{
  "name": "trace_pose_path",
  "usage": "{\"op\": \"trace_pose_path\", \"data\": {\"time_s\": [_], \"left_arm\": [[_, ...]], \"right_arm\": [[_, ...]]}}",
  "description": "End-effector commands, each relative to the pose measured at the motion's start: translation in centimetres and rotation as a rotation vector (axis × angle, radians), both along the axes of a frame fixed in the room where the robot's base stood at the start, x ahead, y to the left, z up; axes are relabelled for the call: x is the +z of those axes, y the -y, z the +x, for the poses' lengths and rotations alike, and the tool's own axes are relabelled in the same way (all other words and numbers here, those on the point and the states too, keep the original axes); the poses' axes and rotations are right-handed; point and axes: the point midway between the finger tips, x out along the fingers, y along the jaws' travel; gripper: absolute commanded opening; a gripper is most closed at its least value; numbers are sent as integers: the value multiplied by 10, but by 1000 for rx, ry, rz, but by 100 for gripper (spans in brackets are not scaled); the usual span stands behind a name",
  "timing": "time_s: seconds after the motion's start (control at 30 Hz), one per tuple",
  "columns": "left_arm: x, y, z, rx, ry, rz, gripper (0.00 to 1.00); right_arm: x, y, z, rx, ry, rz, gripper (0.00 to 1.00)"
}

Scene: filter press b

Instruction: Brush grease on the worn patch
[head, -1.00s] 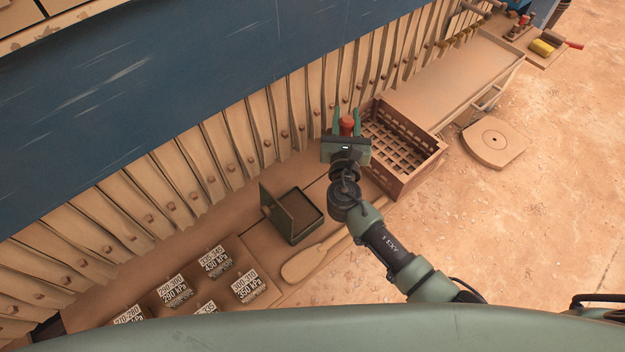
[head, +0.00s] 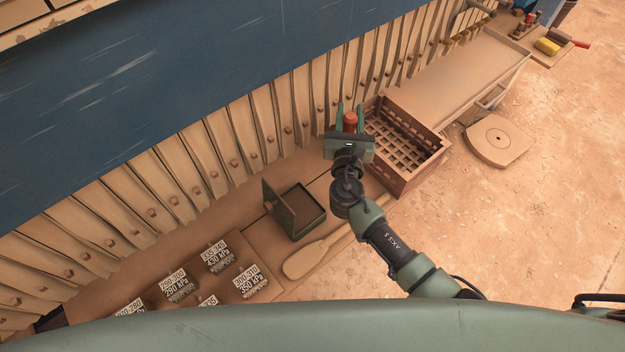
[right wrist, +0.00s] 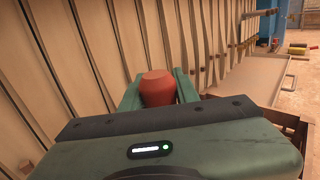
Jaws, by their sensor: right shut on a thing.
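My right gripper (head: 350,122) is shut on a red-brown rounded thing (head: 350,120), which also shows between the fingers in the right wrist view (right wrist: 157,88). It looks like a handle end; the rest of it is hidden by the gripper. The gripper is beside the row of tan ribbed plates (head: 250,128), at the left edge of the crate. I cannot make out a worn patch or brush bristles. An open green box (head: 296,212) with a dark brown inside and a raised lid stands on the bench, left of and below the gripper. My left gripper is not in view.
A brown lattice crate (head: 428,160) stands right of the gripper. A flat paddle (head: 308,258) lies by the green box. Several labelled blocks (head: 250,281) are at lower left. A blue panel (head: 120,95) rises behind the plates. A tan cart top (head: 470,78) is bare.

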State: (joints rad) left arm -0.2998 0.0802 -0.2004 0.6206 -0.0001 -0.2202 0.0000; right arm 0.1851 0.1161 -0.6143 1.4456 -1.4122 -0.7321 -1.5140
Motion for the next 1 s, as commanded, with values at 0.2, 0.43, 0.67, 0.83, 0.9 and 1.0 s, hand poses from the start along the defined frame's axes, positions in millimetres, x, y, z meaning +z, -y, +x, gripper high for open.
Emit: {"op": "trace_pose_path", "data": {"time_s": [0.2, 0.43, 0.67, 0.83, 0.9, 1.0], "left_arm": [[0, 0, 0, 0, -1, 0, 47], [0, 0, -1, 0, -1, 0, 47], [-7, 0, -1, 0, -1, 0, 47], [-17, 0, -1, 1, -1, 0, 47], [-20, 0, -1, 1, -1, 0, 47], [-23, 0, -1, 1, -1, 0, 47]], "right_arm": [[0, 0, 0, 0, 1, 0, 0], [0, 0, 0, 0, 1, 0, 0], [-21, -29, -4, 143, -26, 50, 0], [-57, -83, -27, 414, -103, 151, 0], [-67, -103, -40, 516, -138, 188, 0], [-77, -124, -58, 633, -183, 220, 0]]}}
